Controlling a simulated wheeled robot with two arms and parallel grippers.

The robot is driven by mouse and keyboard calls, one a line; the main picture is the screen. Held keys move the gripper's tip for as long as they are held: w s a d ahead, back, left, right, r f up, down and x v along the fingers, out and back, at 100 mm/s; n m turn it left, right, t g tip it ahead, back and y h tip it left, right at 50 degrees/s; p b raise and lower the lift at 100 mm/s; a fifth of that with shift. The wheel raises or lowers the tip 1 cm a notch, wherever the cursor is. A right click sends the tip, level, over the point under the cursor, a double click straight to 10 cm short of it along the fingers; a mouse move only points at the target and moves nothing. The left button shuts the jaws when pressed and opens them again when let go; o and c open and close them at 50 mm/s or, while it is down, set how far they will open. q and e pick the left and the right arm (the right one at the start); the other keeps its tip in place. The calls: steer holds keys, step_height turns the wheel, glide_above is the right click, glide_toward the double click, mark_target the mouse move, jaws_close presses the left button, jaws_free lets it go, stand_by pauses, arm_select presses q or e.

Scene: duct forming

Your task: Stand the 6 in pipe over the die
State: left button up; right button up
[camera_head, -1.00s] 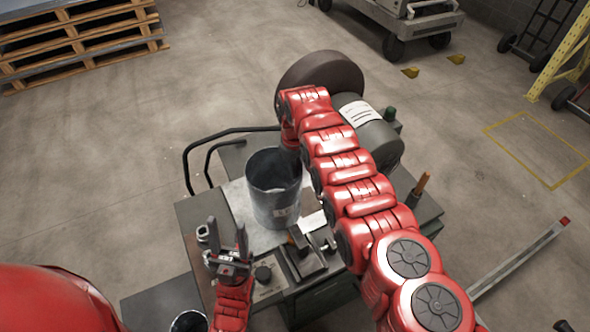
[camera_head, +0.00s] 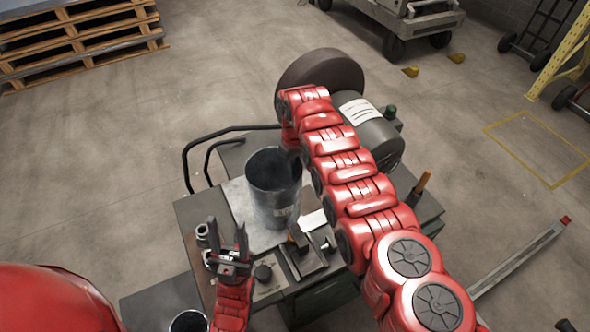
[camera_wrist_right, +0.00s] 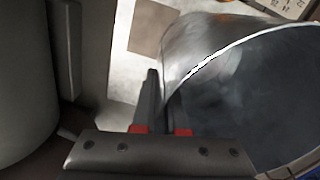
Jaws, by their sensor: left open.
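The 6 in pipe (camera_head: 277,205) is a grey metal cylinder, open at the top, at the middle of the bench in the head view. Its rim and dark inside fill the right of the right wrist view (camera_wrist_right: 195,50). My right gripper (camera_wrist_right: 166,105) straddles the pipe wall at the rim, one finger outside and one inside, and looks shut on it. My left gripper (camera_head: 226,238) is open, empty and pointing up, left of the pipe. I cannot make out the die; the pipe's lower end hides what is under it.
The pipe is over a pale plate (camera_head: 240,207) on the bench. A drum-shaped machine (camera_head: 378,140) and a large dark wheel (camera_head: 322,72) are behind it. A small vise-like block (camera_head: 303,257) is in front. A small metal ring (camera_head: 203,233) lies at the left edge.

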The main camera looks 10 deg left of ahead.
steer(key=o, duration=0.3)
steer(key=shift+o, duration=0.2)
step_height(320, 180, up, 15)
steer(key=b, duration=0.3)
steer(key=shift+s+f, duration=0.1)
steer(key=shift+f, duration=0.05)
steer(key=shift+r+p, duration=0.95)
steer(key=shift+r, duration=0.45)
